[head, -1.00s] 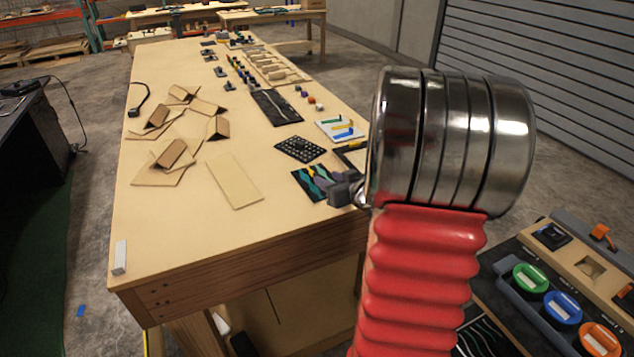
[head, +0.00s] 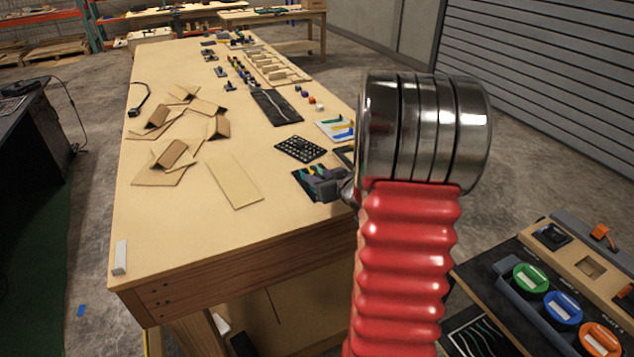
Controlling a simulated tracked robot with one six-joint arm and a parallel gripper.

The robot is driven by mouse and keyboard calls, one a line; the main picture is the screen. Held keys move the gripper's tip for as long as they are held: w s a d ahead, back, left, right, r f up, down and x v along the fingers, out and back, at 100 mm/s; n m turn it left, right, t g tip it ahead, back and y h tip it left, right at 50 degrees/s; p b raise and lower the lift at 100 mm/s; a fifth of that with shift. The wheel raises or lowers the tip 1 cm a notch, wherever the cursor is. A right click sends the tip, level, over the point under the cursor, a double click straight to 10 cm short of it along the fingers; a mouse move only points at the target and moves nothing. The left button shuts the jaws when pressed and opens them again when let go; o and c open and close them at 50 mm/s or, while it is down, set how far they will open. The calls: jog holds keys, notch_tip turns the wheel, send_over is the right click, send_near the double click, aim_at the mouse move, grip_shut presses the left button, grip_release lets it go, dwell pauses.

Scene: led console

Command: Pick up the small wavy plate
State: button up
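A small dark plate with coloured wavy strips (head: 303,190) lies near the right edge of the long wooden table in the head view. My gripper (head: 320,181) is a small dark grey shape over this plate and hides much of it. I cannot tell whether it touches the plate, or whether its fingers are open or shut. A dark panel with pale wavy lines (head: 275,107) lies farther back. Another dark piece with wavy lines (head: 474,338) shows low at the right, partly hidden by my arm. Which one is the small wavy plate is not certain.
A black grid plate (head: 300,149) and a white tray with coloured pieces (head: 335,129) lie close to my gripper. Folded cardboard pieces (head: 174,155) and a flat tan board (head: 233,182) lie to the left. The table's (head: 190,245) front left is mostly clear.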

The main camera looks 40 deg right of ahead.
jog(key=shift+c, duration=0.4)
grip_shut()
